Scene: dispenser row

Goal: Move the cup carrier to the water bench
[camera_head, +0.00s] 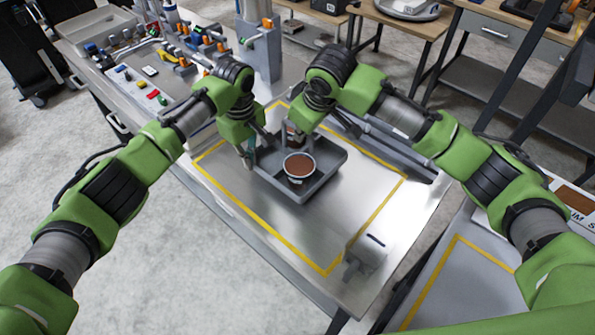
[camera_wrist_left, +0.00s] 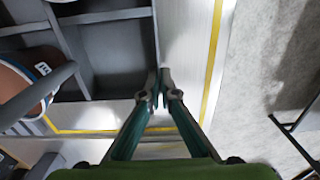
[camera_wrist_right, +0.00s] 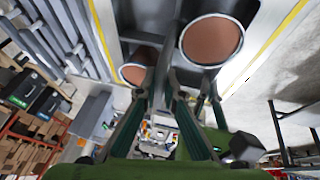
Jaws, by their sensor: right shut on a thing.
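The cup carrier (camera_head: 303,193) is a grey divided tray on the steel bench, inside a yellow outline. A white cup with brown contents (camera_head: 299,166) stands in its front part. A second cup (camera_wrist_right: 138,66) shows beside the first in the right wrist view and is partly hidden in the head view. My left gripper (camera_wrist_left: 160,80) is at the carrier's outer wall, its fingertips close together; whether they pinch the wall is unclear. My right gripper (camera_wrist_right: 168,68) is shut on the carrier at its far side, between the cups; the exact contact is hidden.
The steel bench (camera_head: 365,205) has free room around the carrier. A small metal fixture (camera_head: 368,250) is at its front right corner. Tools and coloured parts (camera_head: 150,75) crowd the far left. A grey surface (camera_head: 455,290) with a yellow outline lies at the lower right.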

